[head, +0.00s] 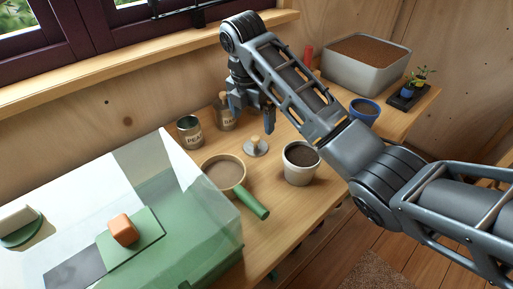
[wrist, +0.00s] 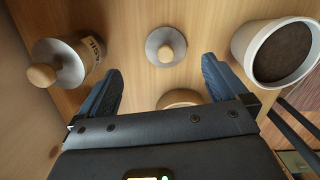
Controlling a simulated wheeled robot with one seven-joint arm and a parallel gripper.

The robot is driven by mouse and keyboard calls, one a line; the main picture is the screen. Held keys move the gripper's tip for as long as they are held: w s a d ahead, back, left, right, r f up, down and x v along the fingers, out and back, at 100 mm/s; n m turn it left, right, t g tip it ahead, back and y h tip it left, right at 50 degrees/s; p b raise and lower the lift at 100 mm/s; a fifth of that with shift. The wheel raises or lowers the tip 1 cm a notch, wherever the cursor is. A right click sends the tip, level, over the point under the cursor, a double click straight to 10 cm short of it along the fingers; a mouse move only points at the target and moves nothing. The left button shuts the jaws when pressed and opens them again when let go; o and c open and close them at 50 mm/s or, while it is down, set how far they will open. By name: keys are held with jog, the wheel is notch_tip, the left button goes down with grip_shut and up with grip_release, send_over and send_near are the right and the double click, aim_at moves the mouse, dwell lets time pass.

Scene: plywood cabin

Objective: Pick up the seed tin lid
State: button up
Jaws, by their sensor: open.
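The seed tin lid (head: 255,147) is a grey metal disc with a wooden knob. It lies flat on the bench between a lidded tin and a white pot. In the wrist view the lid (wrist: 166,46) is at top centre, beyond my fingertips and fully visible. My gripper (head: 253,110) is above the bench and the lid, its fingers pointing down. It is open and empty; in the wrist view its two blue-grey fingers (wrist: 160,75) are wide apart. The open PEA tin (head: 190,132) stands at left. The lidded tin (head: 225,115) is partly hidden by my gripper.
A white pot of soil (head: 301,163) stands close right of the lid. A sieve (head: 225,171) with a green handle lies to the left. A clear-topped green case (head: 180,240) fills the left front. A blue pot (head: 364,111) and a large soil tub (head: 366,63) are farther right.

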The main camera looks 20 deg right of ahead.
aim_at(255, 138)
jog(key=shift+s+d+f+p, duration=0.2)
jog(key=shift+f+p, duration=0.1)
jog(key=shift+f, duration=1.65)
jog(key=shift+s+d+f+p, duration=0.15)
jog(key=shift+f+p, duration=0.15)
jog(key=shift+f, duration=1.6)
jog(key=shift+w, duration=0.1)
jog(key=c, duration=1.1)
